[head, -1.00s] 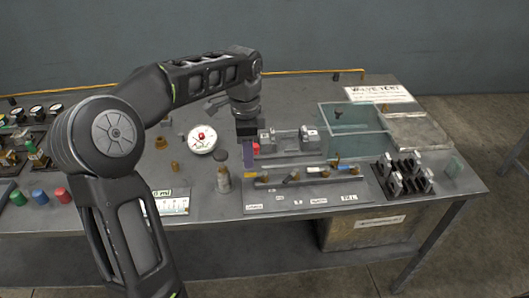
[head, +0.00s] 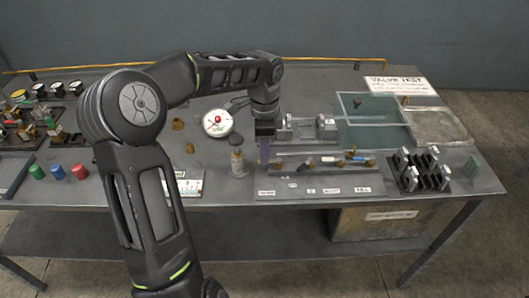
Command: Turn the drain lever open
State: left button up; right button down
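The valve manifold (head: 330,178) is a grey plate near the bench's front edge, with a row of small levers and white labels. The leftmost label (head: 265,193) is too small to read surely; the rightmost seems to read FILL. A lever with a blue part (head: 352,155) and a dark and white lever (head: 304,163) show along the row. My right gripper is out of view.
A round white gauge (head: 217,122) and a small bottle (head: 237,163) stand left of the manifold. A clear tank (head: 372,133) is behind it at right. A black rack (head: 420,172) stands to its right. Coloured caps (head: 58,172) lie far left.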

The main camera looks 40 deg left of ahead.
pick_arm(q)
jog(key=shift+f, duration=0.9)
jog(key=shift+c, duration=0.4)
grip_shut()
